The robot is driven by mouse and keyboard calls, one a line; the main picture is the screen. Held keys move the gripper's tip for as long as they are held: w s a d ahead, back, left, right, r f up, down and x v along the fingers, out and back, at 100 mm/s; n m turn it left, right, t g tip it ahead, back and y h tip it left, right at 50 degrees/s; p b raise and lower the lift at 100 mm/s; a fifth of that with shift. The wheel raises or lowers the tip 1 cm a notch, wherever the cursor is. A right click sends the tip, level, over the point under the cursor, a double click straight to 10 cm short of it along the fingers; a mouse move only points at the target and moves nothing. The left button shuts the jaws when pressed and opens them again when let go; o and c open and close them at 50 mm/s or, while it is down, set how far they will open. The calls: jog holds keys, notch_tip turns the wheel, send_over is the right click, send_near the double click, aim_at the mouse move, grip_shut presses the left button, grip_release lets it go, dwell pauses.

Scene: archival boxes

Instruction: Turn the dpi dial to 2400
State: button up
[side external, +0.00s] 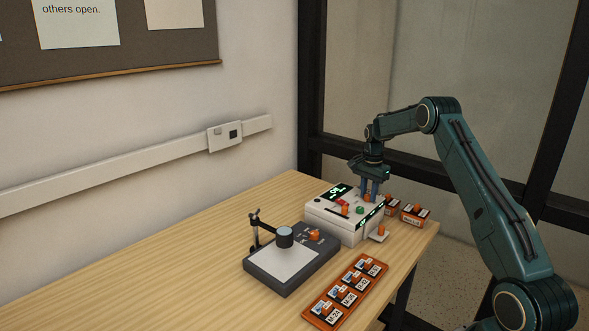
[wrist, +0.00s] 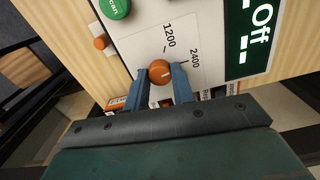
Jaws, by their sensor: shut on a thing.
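The dpi dial (wrist: 160,72) is an orange knob on the white panel of the scanner (side external: 330,222). The printed marks 1200 (wrist: 169,36) and 2400 (wrist: 195,58) stand around it in the wrist view. A short pale line on the knob points to the right, roughly to the 2400 side; I cannot tell whether it lines up exactly with that tick. My gripper (wrist: 158,88) is shut on the dial, with one blue finger on each side. In the side view my gripper (side external: 371,191) reaches down onto the scanner's far right part.
A green Scan button (wrist: 115,8) and a dark display reading Off (wrist: 262,25) flank the dial. A grey stand device (side external: 290,268) and an orange tray (side external: 345,291) of labelled holders lie in front. Orange labelled boxes (side external: 412,216) stand right of the scanner. The table's left is clear.

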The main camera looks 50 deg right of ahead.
aim_at(368, 195)
jog(key=shift+m, duration=0.9)
jog(key=o, duration=1)
jog(key=shift+r, duration=0.15)
notch_tip(368, 195, up, 14)
jog(key=shift+f, duration=0.2)
jog(key=shift+r, duration=0.1)
